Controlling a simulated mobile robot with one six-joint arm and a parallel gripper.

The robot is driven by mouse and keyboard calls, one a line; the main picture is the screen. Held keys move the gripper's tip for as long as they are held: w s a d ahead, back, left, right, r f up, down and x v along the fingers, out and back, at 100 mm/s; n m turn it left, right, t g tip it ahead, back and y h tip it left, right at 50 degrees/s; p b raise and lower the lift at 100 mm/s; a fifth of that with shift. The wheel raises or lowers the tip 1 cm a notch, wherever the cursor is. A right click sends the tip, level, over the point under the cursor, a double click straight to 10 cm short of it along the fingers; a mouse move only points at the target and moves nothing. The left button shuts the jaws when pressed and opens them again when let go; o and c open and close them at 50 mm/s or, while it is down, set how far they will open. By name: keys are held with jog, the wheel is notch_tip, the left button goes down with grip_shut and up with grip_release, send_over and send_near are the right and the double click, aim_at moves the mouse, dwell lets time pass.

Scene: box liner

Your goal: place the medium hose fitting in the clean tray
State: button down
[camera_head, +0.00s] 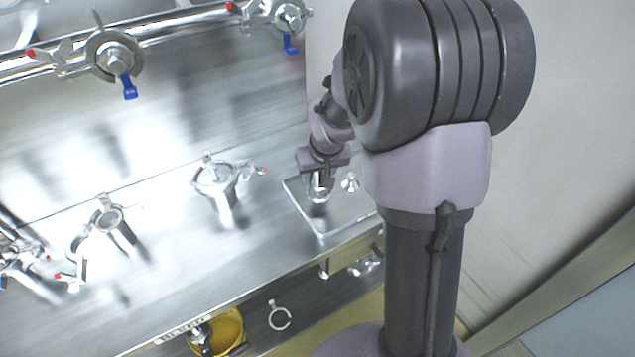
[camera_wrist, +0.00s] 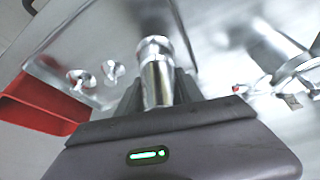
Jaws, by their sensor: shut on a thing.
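My gripper (camera_head: 319,180) is shut on a shiny metal hose fitting, the medium one as far as I can tell. The fitting (camera_wrist: 157,76) stands between the fingers in the wrist view, its rounded end pointing away from the wrist. In the head view the fitting (camera_head: 318,194) shows just below the fingers, over the clear-edged metal tray (camera_head: 322,231). I cannot tell whether it touches the tray floor. The tray (camera_wrist: 42,68) also shows at the left of the wrist view. Two smaller shiny fittings (camera_wrist: 80,82) lie in it, left of the held one.
A metal clamp fixture (camera_head: 217,178) stands on the steel bench left of the tray. More valves and clamps stand further left. A lower shelf holds a ring clamp (camera_head: 280,317) and a yellow bowl (camera_head: 226,330).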

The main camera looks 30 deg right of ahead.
notch_tip(320, 180, down, 4)
jog(key=shift+d+r+b, duration=0.15)
jog(key=shift+r+b, duration=0.1)
jog(key=shift+b, duration=0.6)
jog(key=shift+f, duration=0.2)
jog(key=c, duration=0.7)
grip_release()
jog(key=shift+c, duration=0.2)
